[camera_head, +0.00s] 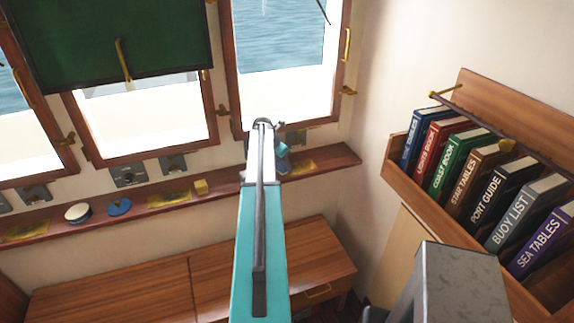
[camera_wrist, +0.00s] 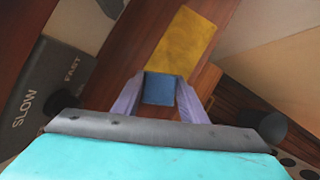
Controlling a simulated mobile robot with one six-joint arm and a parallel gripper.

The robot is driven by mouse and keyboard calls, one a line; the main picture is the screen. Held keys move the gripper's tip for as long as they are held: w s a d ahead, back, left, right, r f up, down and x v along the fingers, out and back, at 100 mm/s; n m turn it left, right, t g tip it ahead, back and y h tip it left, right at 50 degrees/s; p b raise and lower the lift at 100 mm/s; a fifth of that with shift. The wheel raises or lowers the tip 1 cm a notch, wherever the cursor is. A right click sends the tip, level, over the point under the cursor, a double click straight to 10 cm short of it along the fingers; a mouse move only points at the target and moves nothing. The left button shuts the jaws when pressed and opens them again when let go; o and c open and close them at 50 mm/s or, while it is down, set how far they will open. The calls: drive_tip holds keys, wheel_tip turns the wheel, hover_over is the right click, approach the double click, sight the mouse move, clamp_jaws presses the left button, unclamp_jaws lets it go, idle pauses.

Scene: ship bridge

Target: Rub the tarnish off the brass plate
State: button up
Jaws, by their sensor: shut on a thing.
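My gripper (camera_wrist: 160,92) is shut on a small blue block (camera_wrist: 160,88), held between its two fingers. In the head view my gripper (camera_head: 281,152) is over the right part of the wooden shelf below the windows, largely behind my arm. A flat yellow brass plate (camera_wrist: 183,46) lies on the shelf just beyond the block; it also shows in the head view (camera_head: 301,167). Its surface looks dull and mottled. The block appears at the plate's near end; I cannot tell whether they touch.
The shelf (camera_head: 226,187) also carries two more yellow plates (camera_head: 169,199) (camera_head: 26,231), a yellow block (camera_head: 201,187), a blue disc (camera_head: 119,207) and a white round tin (camera_head: 77,212). A dark SLOW/FAST panel (camera_wrist: 45,88) is beside my gripper. A book rack (camera_head: 440,205) is at right.

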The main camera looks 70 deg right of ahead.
drive_tip(key=shift+w+a, duration=0.35)
drive_tip(key=shift+r, duration=3)
drive_tip(key=shift+r, duration=1.5)
